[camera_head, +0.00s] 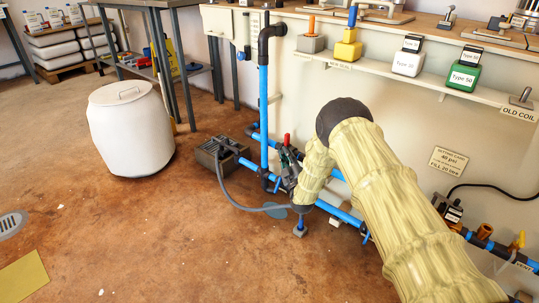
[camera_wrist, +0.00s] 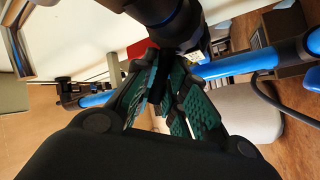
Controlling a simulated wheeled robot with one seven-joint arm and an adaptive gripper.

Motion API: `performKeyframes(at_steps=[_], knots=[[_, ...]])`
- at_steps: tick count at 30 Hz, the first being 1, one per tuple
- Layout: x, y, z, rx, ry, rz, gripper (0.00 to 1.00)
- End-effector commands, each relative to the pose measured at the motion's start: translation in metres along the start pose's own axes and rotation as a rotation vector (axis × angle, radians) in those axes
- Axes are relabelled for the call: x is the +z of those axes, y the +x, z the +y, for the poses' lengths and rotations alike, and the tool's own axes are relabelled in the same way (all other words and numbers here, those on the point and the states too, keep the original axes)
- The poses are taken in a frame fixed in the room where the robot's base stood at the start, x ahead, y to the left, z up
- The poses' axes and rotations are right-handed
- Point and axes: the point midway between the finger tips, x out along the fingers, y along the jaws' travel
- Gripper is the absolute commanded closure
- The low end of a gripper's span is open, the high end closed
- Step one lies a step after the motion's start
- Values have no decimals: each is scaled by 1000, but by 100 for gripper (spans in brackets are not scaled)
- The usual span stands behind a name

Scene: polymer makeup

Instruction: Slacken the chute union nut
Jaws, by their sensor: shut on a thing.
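My gripper (camera_head: 289,167) is down at the blue pipe run along the wall, at the end of my pale-sleeved arm. In the wrist view my gripper (camera_wrist: 163,85) has its green-padded fingers closed on a narrow black part (camera_wrist: 161,72). This part sits against a large black pipe fitting (camera_wrist: 178,18) with a blue band. The narrow part looks like a piece of the union nut, but the fingers hide most of it. A red handle (camera_head: 287,139) stands just above the gripper in the head view.
A blue upright pipe (camera_head: 264,105) rises left of the gripper. A grey crate (camera_head: 211,156) sits on the floor, with a grey hose (camera_head: 235,204) looping toward the gripper. A white lidded drum (camera_head: 128,135) stands left. A shelf (camera_head: 395,78) with blocks juts out above.

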Motion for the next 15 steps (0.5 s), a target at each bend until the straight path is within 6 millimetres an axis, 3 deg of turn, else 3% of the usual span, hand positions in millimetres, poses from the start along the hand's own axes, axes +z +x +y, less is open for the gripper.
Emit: performKeyframes(at_steps=[5, 15], knots=[[18, -10, 1, 57, -132, 78, 100], [27, -14, -8, 128, -316, 205, 100]])
